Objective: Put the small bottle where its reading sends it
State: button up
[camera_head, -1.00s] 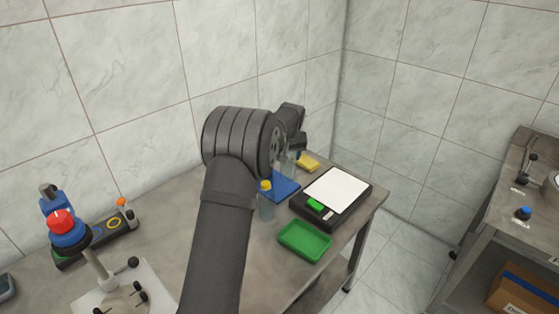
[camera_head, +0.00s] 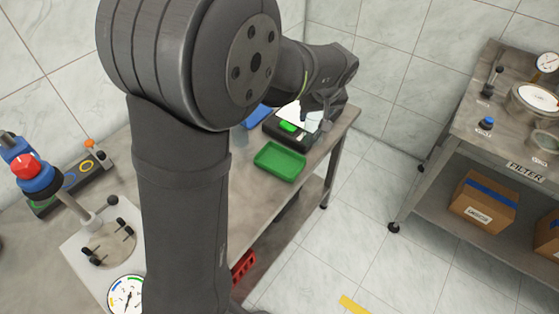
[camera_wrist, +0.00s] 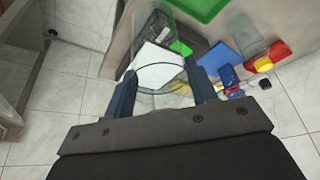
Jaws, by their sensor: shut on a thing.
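My gripper (camera_wrist: 162,78) is shut on a clear, see-through small bottle (camera_wrist: 160,98), whose outline shows between the two dark blue fingers in the wrist view. No reading on the bottle can be made out. In the head view my gripper (camera_head: 325,108) is at the right side of the black scale (camera_head: 272,128), partly covering it. The scale's white plate (camera_wrist: 152,66) shows behind the bottle in the wrist view; I cannot tell whether they touch. A green tray (camera_head: 280,161) lies in front of the scale, and a blue tray (camera_head: 257,117) lies beside it.
A press with a red knob (camera_head: 26,166) and a dial (camera_head: 127,296) are at left. A second table (camera_head: 452,133) stands across a floor gap at right.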

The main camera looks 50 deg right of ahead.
jog(key=s+a, duration=0.6)
jog(key=w+d+f, duration=0.1)
jog(key=w+f, duration=0.9)
jog(key=f, duration=0.1)
jog(key=shift+w+d+f, duration=0.25)
jog(key=shift+w+f, duration=0.1)
jog(key=shift+f, duration=0.05)
jog(key=shift+f, duration=0.1)
jog(key=o, duration=1.3)
jog(key=shift+c, duration=0.2)
jog(key=v, duration=1.2)
jog(key=shift+a, duration=0.1)
